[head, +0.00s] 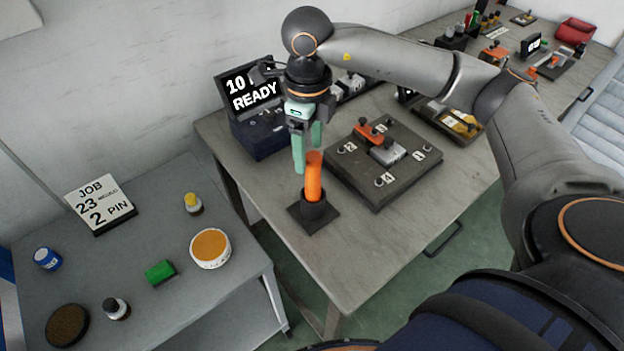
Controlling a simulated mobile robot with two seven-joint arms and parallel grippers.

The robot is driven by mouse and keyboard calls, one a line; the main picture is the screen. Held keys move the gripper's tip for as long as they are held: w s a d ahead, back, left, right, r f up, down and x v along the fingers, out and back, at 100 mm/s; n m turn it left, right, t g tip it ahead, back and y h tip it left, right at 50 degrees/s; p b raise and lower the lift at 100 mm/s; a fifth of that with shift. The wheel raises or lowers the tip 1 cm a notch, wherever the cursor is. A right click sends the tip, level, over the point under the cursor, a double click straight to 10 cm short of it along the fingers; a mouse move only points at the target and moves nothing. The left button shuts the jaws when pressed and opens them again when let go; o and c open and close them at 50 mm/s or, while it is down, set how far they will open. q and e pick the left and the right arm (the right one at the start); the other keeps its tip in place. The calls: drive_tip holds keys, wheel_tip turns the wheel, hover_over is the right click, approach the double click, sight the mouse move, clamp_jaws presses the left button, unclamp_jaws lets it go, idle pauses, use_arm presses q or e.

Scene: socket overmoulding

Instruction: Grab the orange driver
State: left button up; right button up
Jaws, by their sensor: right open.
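The orange driver (314,178) stands upright in a black holder (313,213) near the left front edge of the workbench. Only its orange handle shows; its lower end is hidden inside the holder. My right gripper (307,155) points down just above and behind the handle, with its green fingers open. One finger shows to the left of the handle and the other is partly behind its top. I cannot tell whether they touch it. My left gripper is not in view.
A dark fixture plate (384,190) with orange and grey parts lies right of the holder. A display reading "10 READY" (252,90) stands behind. On the lower left table are a job sign (98,203), an orange-topped tin (210,247) and a green block (160,272).

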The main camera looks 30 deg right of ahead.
sight(313, 170)
drive_tip(key=f, duration=0.3)
drive_tip(key=s+f+p, duration=0.1)
drive_tip(key=f, duration=0.1)
drive_tip(key=shift+d+f, duration=0.25)
drive_tip(key=shift+f, duration=0.05)
drive_tip(key=shift+w+f, duration=0.15)
drive_tip(key=shift+f, duration=0.15)
drive_tip(key=shift+c, duration=0.3)
clamp_jaws()
drive_tip(key=shift+r, duration=0.1)
idle(0.5)
